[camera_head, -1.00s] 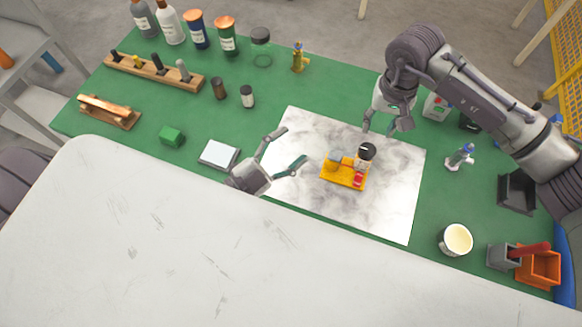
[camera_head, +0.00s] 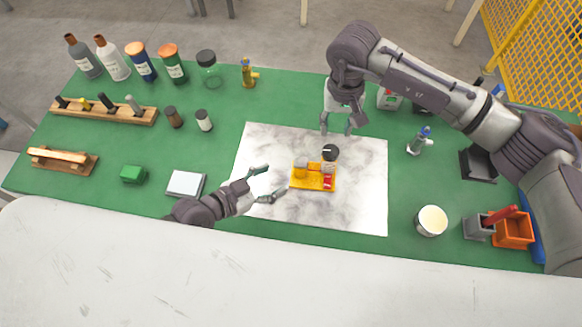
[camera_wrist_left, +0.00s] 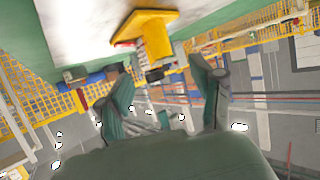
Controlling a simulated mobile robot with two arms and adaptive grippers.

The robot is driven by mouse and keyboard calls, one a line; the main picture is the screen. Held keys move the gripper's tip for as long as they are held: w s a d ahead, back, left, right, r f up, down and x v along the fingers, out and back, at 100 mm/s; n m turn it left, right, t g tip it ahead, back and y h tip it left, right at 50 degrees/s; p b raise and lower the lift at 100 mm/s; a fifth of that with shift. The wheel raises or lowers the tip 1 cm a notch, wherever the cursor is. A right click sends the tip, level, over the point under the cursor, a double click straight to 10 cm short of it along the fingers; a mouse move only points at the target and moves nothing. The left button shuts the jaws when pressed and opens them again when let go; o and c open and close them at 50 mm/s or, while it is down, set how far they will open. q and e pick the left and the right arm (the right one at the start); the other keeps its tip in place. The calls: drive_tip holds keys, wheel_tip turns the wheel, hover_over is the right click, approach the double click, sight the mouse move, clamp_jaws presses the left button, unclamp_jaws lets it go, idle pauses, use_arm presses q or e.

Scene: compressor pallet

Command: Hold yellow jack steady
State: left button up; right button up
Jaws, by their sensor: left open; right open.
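The yellow jack (camera_head: 299,182) is a low yellow base on the marbled sheet, with a yellow upright block, a red part and a black-topped pale cylinder (camera_head: 330,155) on it. My left gripper (camera_head: 272,182) is open and empty just left of the jack. Its fingers point toward the jack, with a small gap between. In the left wrist view the jack (camera_wrist_left: 155,35) shows at the top, ahead of the two spread fingers. My right gripper (camera_head: 336,128) is open and points down, above and behind the jack. It appears to touch nothing.
The marbled sheet (camera_head: 365,200) lies on a green table (camera_head: 105,215). A cup (camera_head: 432,221), an orange bin (camera_head: 515,230) and a bottle (camera_head: 420,141) stand to the right. A pale block (camera_head: 186,183) and a green block (camera_head: 133,174) lie left. Several bottles stand at the back left.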

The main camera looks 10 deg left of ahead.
use_arm(q)
drive_tip(key=x, duration=1)
drive_tip(key=shift+w+d+f, duration=0.1)
drive_tip(key=shift+w+d, duration=0.15)
drive_tip(key=shift+c, duration=0.3)
clamp_jaws()
use_arm(e)
drive_tip(key=o, duration=0.4)
drive_tip(key=shift+f, duration=0.15)
drive_tip(key=shift+c, duration=0.2)
use_arm(q)
drive_tip(key=shift+a, duration=0.1)
use_arm(e)
drive_tip(key=shift+o, duration=0.9)
wheel_tip(320, 180, down, 6)
drive_tip(key=s+d+m+g+y, duration=0.2)
drive_tip(key=m+g+y, duration=0.4)
drive_tip(key=g, duration=0.1)
drive_tip(key=shift+s+d+m+y, duration=0.3)
drive_tip(key=shift+d, duration=0.05)
drive_tip(key=m+t+y, duration=0.6)
drive_tip(key=m+y, duration=0.5)
drive_tip(key=m, duration=0.1)
approach(331, 151)
drive_tip(key=shift+m, duration=0.3)
drive_tip(key=a, duration=1)
drive_tip(key=shift+s+f, duration=0.25)
drive_tip(key=shift+f, duration=0.05)
